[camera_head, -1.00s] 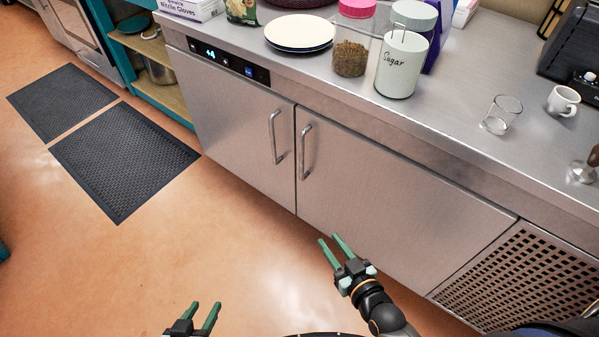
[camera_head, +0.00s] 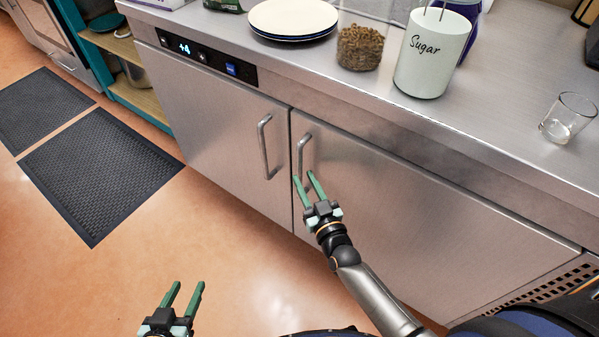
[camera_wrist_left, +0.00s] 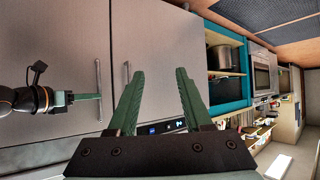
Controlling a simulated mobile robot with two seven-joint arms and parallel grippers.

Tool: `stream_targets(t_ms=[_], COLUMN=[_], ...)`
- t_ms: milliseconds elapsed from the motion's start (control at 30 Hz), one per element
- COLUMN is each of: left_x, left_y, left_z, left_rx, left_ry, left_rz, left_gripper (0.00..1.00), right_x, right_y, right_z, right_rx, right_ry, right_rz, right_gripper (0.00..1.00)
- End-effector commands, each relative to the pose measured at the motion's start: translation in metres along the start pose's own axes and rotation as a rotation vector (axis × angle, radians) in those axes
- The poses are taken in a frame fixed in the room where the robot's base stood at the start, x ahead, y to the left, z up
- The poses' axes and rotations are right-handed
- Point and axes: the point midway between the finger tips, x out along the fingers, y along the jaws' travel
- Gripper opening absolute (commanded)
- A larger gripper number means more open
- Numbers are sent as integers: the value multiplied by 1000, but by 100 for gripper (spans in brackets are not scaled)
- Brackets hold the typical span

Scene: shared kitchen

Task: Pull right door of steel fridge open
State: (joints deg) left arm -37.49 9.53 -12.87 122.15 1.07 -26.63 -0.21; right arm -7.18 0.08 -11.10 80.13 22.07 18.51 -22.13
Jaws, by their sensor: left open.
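The steel fridge's right door (camera_head: 420,215) is shut, with a vertical bar handle (camera_head: 304,150) near its left edge. The left door (camera_head: 215,130) is also shut, with its own handle (camera_head: 264,148). My right gripper (camera_head: 304,177) is open, its green fingers pointing up at the lower end of the right door's handle. In the left wrist view the right gripper (camera_wrist_left: 90,97) reaches that handle (camera_wrist_left: 98,80) from the side; I cannot tell whether the handle is between the fingers. My left gripper (camera_head: 186,286) is open and empty, low over the floor, away from the doors.
The steel counter (camera_head: 500,95) above the doors holds a plate stack (camera_head: 292,18), a jar of brown pieces (camera_head: 358,45), a sugar canister (camera_head: 432,55) and a glass (camera_head: 568,118). Dark mats (camera_head: 98,170) lie at left. The floor before the fridge (camera_head: 240,265) is clear.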

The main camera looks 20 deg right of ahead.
Motion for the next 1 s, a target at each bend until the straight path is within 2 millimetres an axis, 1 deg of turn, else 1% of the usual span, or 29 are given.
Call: stream_targets(t_ms=[33, 100, 200, 333, 500, 733, 767, 1000], left_x=[1, 1, 0, -2, -4, -4, -4, -4], left_y=[-2, -3, -5, -6, -7, -7, -7, -7], left_z=[-9, -23, -39, -53, -61, -62, -62, -62], left_rx=[11, 25, 40, 56, 64, 64, 64, 64], left_ry=[41, 91, 151, 206, 235, 237, 237, 236], left_rz=[-4, -8, -13, -18, -20, -20, -20, -21], left_gripper=[50, 50, 50, 50, 50, 50, 50, 50], right_x=[8, 18, 27, 36, 40, 40, 40, 40], right_y=[0, 0, 0, 0, 0, 0, 0, 0], right_z=[2, 1, 2, 1, 1, 1, 1, 1], right_rx=[1, 2, 2, 1, 1, 1, 1, 1], right_ry=[0, 0, -1, -2, -3, -3, -3, -3], right_rz=[0, 0, 0, -1, -1, -1, -1, -1], right_gripper=[32, 32, 32, 32, 32, 32, 30, 3])
